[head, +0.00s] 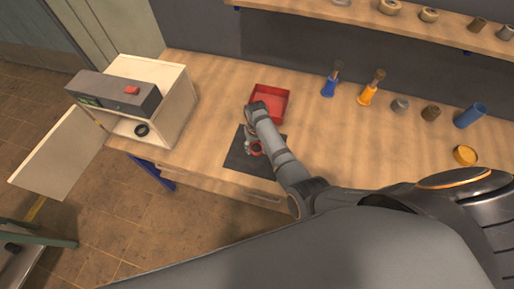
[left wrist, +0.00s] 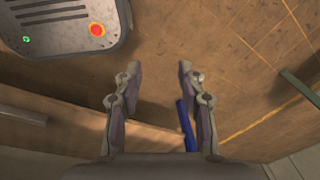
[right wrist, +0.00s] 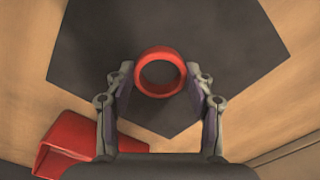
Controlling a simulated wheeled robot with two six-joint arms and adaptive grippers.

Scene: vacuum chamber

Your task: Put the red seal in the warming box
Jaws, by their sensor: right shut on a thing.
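The red seal (right wrist: 142,74) is a ring between the fingertips of my right gripper (right wrist: 160,69), which is shut on it. A black ring (head: 141,130) lies inside. My left gripper (left wrist: 159,70) is open and empty above the floor.
A red tray (head: 286,92) stands behind the mat; it also shows in the right wrist view (right wrist: 72,137). Blue and orange tools (head: 329,87), small cylinders and a blue tube (head: 469,116) stand to the right. The bench between box and mat is clear.

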